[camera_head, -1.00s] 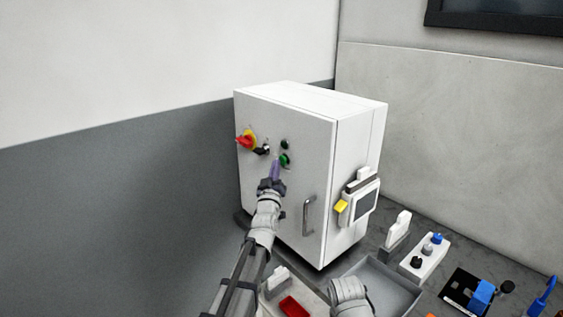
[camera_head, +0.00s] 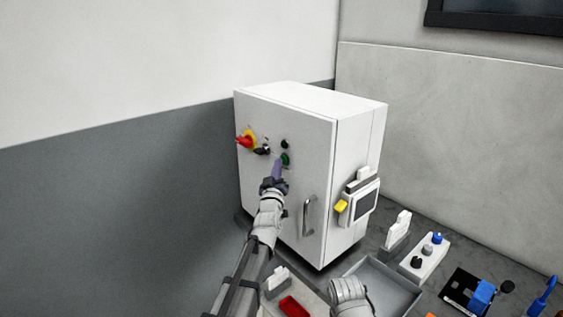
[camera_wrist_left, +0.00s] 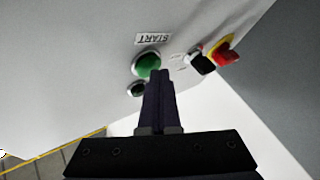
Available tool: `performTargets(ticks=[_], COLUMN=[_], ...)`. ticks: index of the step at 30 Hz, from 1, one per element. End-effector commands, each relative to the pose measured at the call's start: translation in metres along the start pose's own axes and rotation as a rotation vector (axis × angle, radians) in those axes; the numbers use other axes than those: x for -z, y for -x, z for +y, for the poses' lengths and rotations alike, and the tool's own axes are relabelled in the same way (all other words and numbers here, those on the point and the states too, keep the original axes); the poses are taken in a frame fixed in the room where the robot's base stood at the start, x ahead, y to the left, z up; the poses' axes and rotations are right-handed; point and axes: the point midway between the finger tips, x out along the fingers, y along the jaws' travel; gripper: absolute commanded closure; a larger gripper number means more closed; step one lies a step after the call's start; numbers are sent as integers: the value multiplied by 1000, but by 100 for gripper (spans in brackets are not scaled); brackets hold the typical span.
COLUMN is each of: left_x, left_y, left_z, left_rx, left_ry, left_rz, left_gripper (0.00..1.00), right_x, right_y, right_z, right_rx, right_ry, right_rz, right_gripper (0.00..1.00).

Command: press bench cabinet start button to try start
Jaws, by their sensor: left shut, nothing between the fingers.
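The bench cabinet (camera_head: 318,215) is a white box with its door facing me. The green start button (camera_head: 286,158) is on the door. In the left wrist view the green button (camera_wrist_left: 147,63) sits beside a label reading START, upside down. My left gripper (camera_head: 277,165) is shut and empty, its purple fingers pointing at the door just below the green button. In the left wrist view the fingertips (camera_wrist_left: 160,74) are at the button's right edge and overlap it slightly. I cannot tell whether they touch it. My right gripper cannot be made out.
A red and yellow rotary switch (camera_head: 245,141) and a black knob (camera_head: 262,150) are left of the button. A door handle (camera_head: 308,216) is at lower right. A grey tray (camera_head: 398,283) and a box with knobs (camera_head: 424,258) stand on the bench at right.

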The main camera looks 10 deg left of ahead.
Motion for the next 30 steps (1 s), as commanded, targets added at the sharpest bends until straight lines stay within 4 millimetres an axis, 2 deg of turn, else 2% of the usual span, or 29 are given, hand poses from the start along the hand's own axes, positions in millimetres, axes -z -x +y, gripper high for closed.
performTargets(ticks=[30], left_x=[9], left_y=[12], left_z=[-9], left_rx=[0], left_ry=[0], left_rz=[0], left_gripper=[100], right_x=[0], right_y=[0], right_z=[0], right_rx=[0], right_ry=[0], right_rz=[0], right_gripper=[50])
